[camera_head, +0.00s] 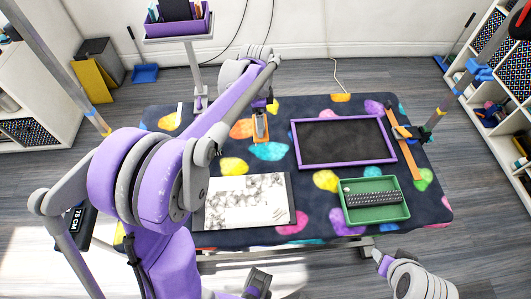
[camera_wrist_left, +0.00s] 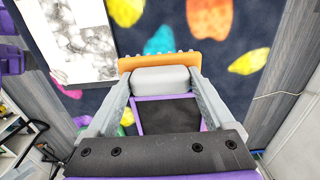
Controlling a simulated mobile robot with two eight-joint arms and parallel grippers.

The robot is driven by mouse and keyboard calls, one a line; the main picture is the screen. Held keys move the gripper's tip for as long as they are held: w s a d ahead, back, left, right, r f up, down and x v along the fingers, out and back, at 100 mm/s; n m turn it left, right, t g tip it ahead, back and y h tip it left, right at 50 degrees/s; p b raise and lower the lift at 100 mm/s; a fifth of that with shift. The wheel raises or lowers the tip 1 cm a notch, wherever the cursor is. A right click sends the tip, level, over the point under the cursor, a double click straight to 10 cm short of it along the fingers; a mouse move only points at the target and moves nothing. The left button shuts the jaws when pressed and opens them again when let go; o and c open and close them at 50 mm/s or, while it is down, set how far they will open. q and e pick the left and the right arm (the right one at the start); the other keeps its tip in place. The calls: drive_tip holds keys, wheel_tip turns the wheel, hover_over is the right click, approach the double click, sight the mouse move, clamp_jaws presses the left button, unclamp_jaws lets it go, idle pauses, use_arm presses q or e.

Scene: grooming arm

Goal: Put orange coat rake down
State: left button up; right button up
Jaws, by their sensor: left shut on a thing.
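The orange coat rake (camera_head: 260,130) is in my left gripper (camera_head: 262,110), over the back middle of the patterned table mat. In the left wrist view the orange rake (camera_wrist_left: 158,62) lies across the fingertips, with a row of small bumps on its far edge. A pale grey block sits between the left gripper's fingers (camera_wrist_left: 160,80). I cannot tell whether the rake touches the mat. Part of my right gripper (camera_head: 382,262) shows at the table's front edge; its fingers are not clear.
A purple-framed dark mat (camera_head: 393,153) lies right of the rake. A green tray (camera_head: 375,215) holding a dark-toothed item is at the front right. A white patterned sheet (camera_head: 235,212) lies at the front left. An orange strip (camera_head: 405,150) lies near the right edge.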

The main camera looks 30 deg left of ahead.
use_arm(q)
drive_tip(key=shift+a+f, duration=0.15)
drive_tip(key=shift+a, duration=0.2)
wheel_tip(320, 180, down, 10)
drive_tip(key=shift+s+r, duration=0.1)
drive_tip(key=shift+b, duration=0.4)
drive_tip(key=o, duration=1)
drive_tip(key=shift+o, duration=0.2)
